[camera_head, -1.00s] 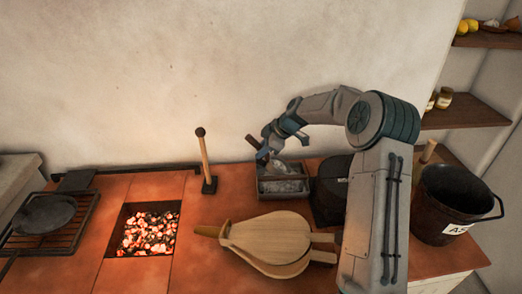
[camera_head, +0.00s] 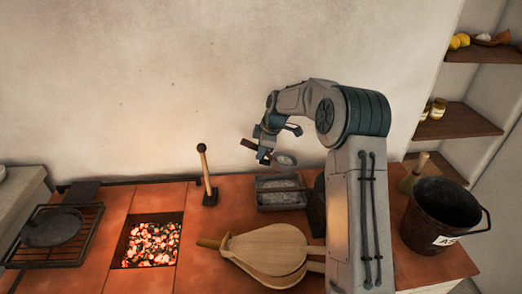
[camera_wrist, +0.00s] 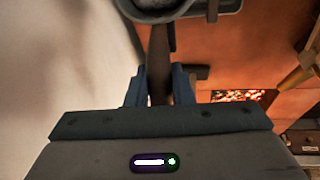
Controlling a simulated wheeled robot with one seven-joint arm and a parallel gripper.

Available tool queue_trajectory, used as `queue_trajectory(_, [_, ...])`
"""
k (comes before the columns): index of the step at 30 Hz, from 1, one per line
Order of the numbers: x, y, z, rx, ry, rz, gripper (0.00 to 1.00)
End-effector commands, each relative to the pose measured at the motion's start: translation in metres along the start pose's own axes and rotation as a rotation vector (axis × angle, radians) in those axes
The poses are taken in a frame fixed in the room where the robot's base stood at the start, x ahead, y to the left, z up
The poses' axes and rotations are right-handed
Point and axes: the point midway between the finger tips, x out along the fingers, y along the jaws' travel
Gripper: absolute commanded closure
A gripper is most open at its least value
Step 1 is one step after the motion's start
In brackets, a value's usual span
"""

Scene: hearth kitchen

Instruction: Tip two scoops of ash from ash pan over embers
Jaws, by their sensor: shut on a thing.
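The ash pan (camera_head: 282,207), a grey metal tray with grey ash in it, stands on the tiled hearth near the wall. The embers (camera_head: 152,244) glow red and white in a square pit to the left. My gripper (camera_head: 264,157) is shut on the dark handle of a scoop (camera_head: 285,160) and holds it in the air above the pan. In the wrist view the scoop's handle (camera_wrist: 159,60) runs between the fingers, and its bowl is cut off by the top edge. I cannot tell how much ash the bowl holds. The embers also show there (camera_wrist: 238,96).
A wooden-handled tool (camera_head: 206,175) stands upright between pit and pan. Wooden bellows (camera_head: 270,252) lie in front of the pan. A black pan on a grill (camera_head: 55,228) is at left. A labelled dark bucket (camera_head: 437,220) stands at right. A dark container is partly hidden behind my arm.

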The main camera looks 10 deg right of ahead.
Motion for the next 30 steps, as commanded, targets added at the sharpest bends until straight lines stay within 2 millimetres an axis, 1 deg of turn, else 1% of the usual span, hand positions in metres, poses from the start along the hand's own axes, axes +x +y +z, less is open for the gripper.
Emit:
queue_trajectory(1, [-0.007, 0.001, -0.004, -0.006, -0.016, 0.002, 1.0])
queue_trajectory(8, [-0.013, 0.002, -0.004, -0.011, -0.052, 0.005, 1.0])
queue_trajectory(10, [-0.017, 0.003, -0.006, -0.013, -0.063, 0.006, 1.0])
queue_trajectory(30, [-0.081, 0.015, -0.026, -0.055, -0.27, 0.016, 1.0])
